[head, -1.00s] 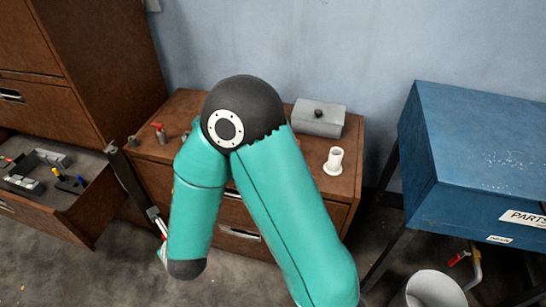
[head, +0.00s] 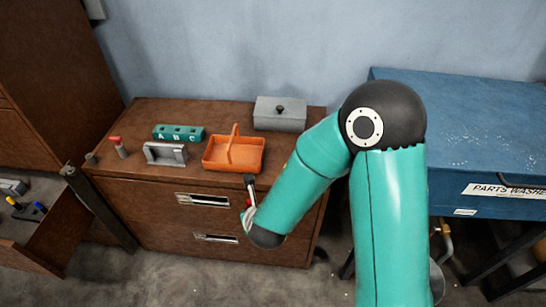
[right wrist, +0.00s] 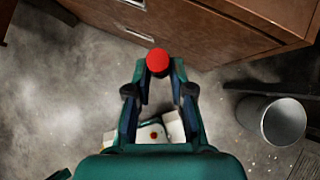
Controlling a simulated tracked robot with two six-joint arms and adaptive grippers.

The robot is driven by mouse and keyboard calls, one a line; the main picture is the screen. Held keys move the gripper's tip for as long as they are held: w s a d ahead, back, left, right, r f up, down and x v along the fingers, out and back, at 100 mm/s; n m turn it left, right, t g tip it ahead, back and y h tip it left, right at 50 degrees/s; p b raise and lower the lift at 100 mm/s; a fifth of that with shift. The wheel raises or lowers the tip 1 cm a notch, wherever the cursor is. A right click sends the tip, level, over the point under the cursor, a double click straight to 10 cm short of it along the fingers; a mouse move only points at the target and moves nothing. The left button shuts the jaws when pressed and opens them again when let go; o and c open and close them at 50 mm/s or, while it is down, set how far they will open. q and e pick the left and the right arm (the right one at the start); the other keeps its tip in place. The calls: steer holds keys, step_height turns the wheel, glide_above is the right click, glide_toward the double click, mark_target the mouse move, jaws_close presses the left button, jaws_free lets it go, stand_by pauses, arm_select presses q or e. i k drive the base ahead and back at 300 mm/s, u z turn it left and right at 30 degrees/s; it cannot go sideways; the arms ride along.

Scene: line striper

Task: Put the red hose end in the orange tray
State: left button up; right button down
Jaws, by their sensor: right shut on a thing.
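The orange tray (head: 218,163) with its upright handle stands on top of the brown cabinet, near the front edge. My right gripper (head: 249,190) is in front of the cabinet's upper drawer, just below the tray's right side in the head view. In the right wrist view my right gripper (right wrist: 158,75) is shut on the red hose end (right wrist: 157,62), a round red piece between its fingertips. A bit of red also shows at the gripper in the head view. The tray is not in the right wrist view. My left gripper is not in view.
On the cabinet (head: 150,200) stand a red-topped item (head: 117,146), a green A-B-C block (head: 178,132), a grey bracket (head: 165,154) and a lidded grey box (head: 280,115). A blue parts washer (head: 455,130) is at right. The wrist view shows a grey bin (right wrist: 271,122).

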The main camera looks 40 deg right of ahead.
mark_target(249, 158)
steer(key=z, duration=0.6)
steer(key=i, duration=1.05)
steer(key=u, duration=0.05)
steer(key=k, duration=0.9)
steer(key=z, duration=0.2)
steer(key=i, duration=0.35)
steer(key=u, duration=0.05)
